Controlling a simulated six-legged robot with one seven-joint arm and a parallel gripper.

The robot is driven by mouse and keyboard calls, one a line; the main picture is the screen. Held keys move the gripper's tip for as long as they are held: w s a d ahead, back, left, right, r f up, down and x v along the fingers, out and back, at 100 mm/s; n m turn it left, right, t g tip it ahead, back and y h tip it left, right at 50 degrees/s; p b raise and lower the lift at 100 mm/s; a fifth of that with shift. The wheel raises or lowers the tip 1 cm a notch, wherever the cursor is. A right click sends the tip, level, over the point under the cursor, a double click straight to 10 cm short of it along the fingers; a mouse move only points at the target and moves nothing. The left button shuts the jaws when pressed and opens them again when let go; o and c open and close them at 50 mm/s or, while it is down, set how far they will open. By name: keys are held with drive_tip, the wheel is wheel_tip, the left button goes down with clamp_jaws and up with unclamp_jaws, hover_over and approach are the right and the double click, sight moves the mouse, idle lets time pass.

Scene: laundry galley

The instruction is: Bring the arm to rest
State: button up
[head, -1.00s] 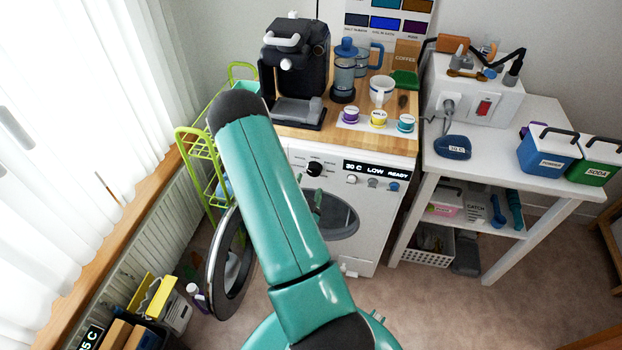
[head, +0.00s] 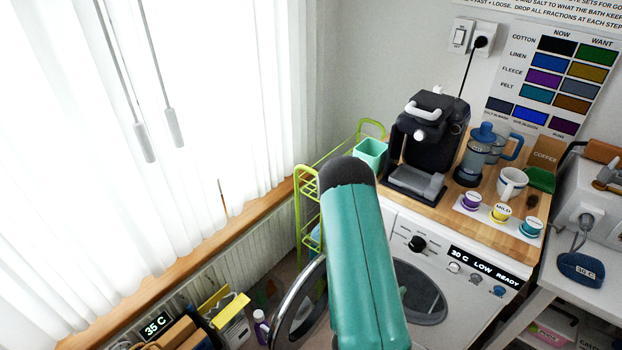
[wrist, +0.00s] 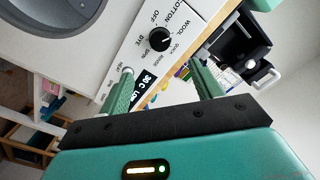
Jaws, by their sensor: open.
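My teal arm rises in front of the washing machine (head: 463,290) in the head view, its dark rounded joint at the top. My gripper is hidden in the head view. In the wrist view my gripper (wrist: 160,82) shows two green fingers standing apart, with nothing between them. Beyond the fingers are the washer's control panel with its black dial (wrist: 160,40) and the display reading 30 C LOW. I cannot tell the exact distance from fingers to panel, but I see no contact.
On the wooden top stand a black coffee machine (head: 425,150), a blue press (head: 477,155), a mug (head: 511,183) and small labelled pots. A green rack (head: 306,205) and the open round washer door (head: 296,310) are at left. A white table (head: 562,275) is at right.

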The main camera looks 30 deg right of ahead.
drive_tip(key=shift+w, duration=0.1)
drive_tip(key=w+a+r+n+t+y, duration=0.1)
drive_tip(key=w+a+r+n+y, duration=0.2)
drive_tip(key=w+a+r+y, duration=0.4)
drive_tip(key=w+a+r+n+t+y, duration=0.2)
drive_tip(key=w+a+r+y, duration=0.15)
drive_tip(key=w, duration=0.65)
drive_tip(key=a+r+n+y, duration=0.4)
drive_tip(key=a+r+n, duration=0.2)
drive_tip(key=a+r, duration=0.35)
drive_tip(key=s+a+r+n+g, duration=0.1)
drive_tip(key=s+a+r+n, duration=0.1)
drive_tip(key=s, duration=0.4)
drive_tip(key=s+a+r+n+g+y, duration=0.1)
drive_tip(key=s+a+r+n+g, duration=0.1)
drive_tip(key=s+r+n, duration=0.3)
drive_tip(key=s+a+r+n+g+y, duration=0.1)
drive_tip(key=s+a+r+n, duration=0.2)
drive_tip(key=s+r, duration=0.3)
drive_tip(key=shift+s+a+n, duration=0.3)
drive_tip(key=shift+s+a, duration=0.35)
drive_tip(key=shift+s, duration=0.45)
drive_tip(key=c, duration=0.6)
drive_tip(key=shift+d, duration=0.1)
drive_tip(key=shift+c, duration=0.2)
